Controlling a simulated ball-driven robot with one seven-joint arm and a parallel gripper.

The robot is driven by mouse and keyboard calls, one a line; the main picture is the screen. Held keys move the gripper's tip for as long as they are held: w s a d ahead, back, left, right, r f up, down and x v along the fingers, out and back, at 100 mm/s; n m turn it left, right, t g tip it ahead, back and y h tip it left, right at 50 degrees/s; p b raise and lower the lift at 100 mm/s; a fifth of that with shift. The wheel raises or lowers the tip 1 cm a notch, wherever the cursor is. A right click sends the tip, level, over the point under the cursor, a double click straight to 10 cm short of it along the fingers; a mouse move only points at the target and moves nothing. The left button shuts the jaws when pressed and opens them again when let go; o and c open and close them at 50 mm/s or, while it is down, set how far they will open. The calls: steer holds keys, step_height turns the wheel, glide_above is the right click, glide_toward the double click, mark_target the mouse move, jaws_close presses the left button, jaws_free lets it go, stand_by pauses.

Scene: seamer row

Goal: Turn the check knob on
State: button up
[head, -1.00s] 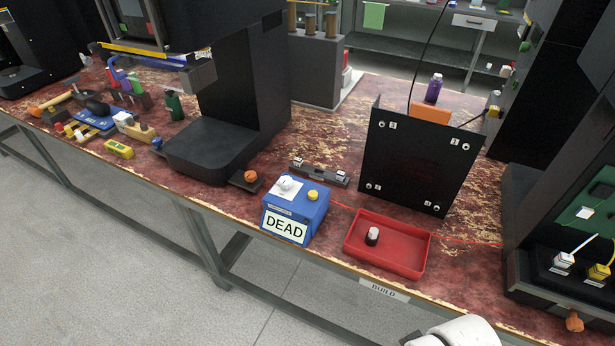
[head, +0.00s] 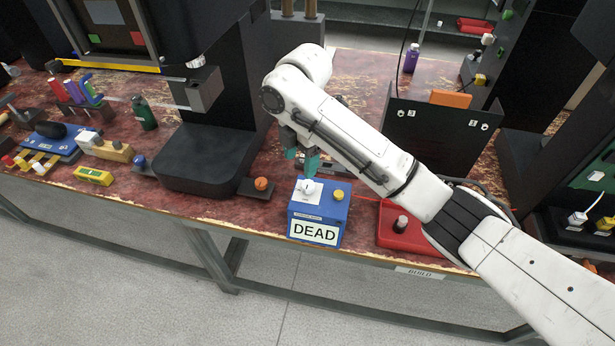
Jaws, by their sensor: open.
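A blue box (head: 319,214) with a white front label reading DEAD stands near the bench's front edge. On its top are a white knob (head: 307,187) on a pale plate and a yellow button (head: 338,195). The white knob looks like the check knob, but the small lettering is too small to read. My gripper (head: 302,161), with teal fingertips, hangs just above and behind the white knob. Its fingers are open and empty, and appear apart from the knob. My arm hides part of the bench to the right.
An orange knob (head: 261,184) on a dark base sits left of the box. A red tray (head: 388,235) with a dark, pale-topped piece (head: 401,223) is to the right, partly behind my arm. A black panel (head: 420,140) stands behind. A black machine (head: 200,160) stands at left.

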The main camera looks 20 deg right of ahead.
mark_target(308, 184)
steer(key=shift+n+h, duration=0.3)
steer(key=f, duration=0.3)
steer(key=d+f, duration=0.1)
steer(key=f, duration=0.2)
steer(key=d+f, duration=0.1)
steer(key=f, duration=0.2)
steer(key=shift+w+f, duration=0.3)
steer(key=shift+c, duration=0.4)
steer(key=c, duration=0.9)
steer(key=shift+c, duration=0.2)
